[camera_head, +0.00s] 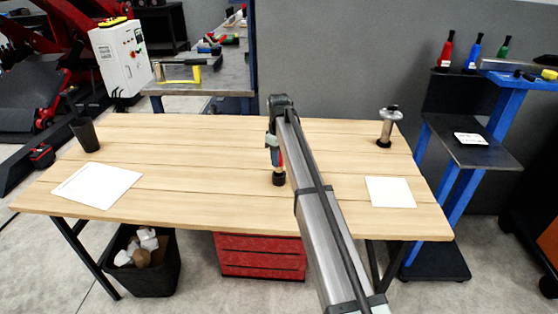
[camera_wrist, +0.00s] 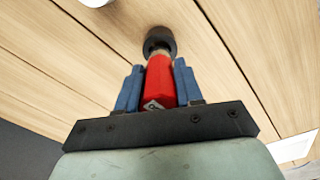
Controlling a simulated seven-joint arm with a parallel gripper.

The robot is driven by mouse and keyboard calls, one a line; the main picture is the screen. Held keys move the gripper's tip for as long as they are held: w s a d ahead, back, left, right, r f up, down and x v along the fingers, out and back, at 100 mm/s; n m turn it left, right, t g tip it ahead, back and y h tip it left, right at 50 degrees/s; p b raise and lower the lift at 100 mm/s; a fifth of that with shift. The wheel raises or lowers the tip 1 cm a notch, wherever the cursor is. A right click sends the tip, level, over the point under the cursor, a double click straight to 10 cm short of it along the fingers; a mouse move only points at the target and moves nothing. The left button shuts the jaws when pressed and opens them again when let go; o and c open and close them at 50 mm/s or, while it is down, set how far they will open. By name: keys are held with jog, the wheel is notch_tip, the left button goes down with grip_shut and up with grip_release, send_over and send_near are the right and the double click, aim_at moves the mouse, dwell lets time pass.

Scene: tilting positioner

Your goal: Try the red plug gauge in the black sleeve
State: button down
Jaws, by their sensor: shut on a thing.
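The red plug gauge (camera_wrist: 160,82) is held between the two blue fingers of my gripper (camera_wrist: 158,88) in the wrist view. In the head view my gripper (camera_head: 276,155) is over the middle of the wooden bench, partly hidden by my arm. The black sleeve (camera_head: 278,179) stands on the bench directly below it, and shows beyond the gauge in the wrist view (camera_wrist: 159,38). The gauge's pale far end meets the sleeve's opening. I cannot tell how deep it sits, or whether it is inside.
The wooden bench (camera_head: 190,178) is mostly clear around the sleeve. White sheets lie at left (camera_head: 97,186) and right (camera_head: 390,192). A black cup (camera_head: 85,135) stands at the left, a metal post-like piece (camera_head: 387,127) at the back right. A blue-legged stand (camera_head: 480,150) is beyond the right end.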

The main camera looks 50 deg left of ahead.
jog(key=shift+r, duration=2)
jog(key=shift+w, duration=0.1)
